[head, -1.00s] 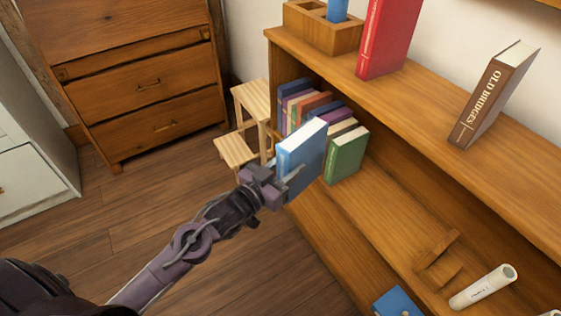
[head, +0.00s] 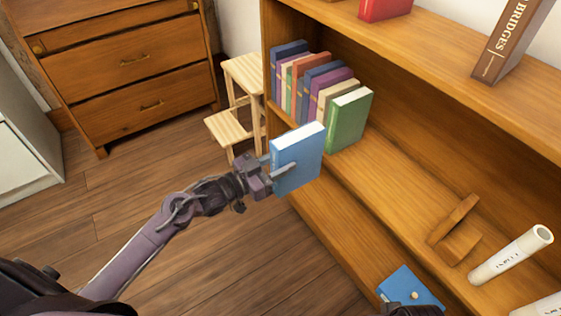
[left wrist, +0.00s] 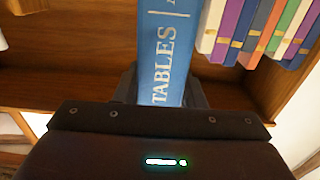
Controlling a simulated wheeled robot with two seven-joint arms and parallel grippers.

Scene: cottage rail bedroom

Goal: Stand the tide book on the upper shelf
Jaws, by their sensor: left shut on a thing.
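The tide book (head: 298,160) is blue with white pages; its spine in the left wrist view (left wrist: 168,50) reads "TABLES", the rest cut off. My left gripper (head: 280,172) is shut on it and holds it roughly upright, in front of the bookcase and to the left of the green book. A row of books (head: 308,85) stands at the left end of the shelf below the bookcase's top board (head: 430,75), ending in a green book (head: 349,121). A dark part at the bottom edge, perhaps my right gripper (head: 412,309), is mostly cut off.
A red book (head: 384,8) and a brown "Bridges" book (head: 512,40) stand on the top board. A wooden bookend (head: 456,235), a rolled paper (head: 512,255) and a blue object (head: 410,285) are lower right. A step stool (head: 240,100) stands left of the bookcase.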

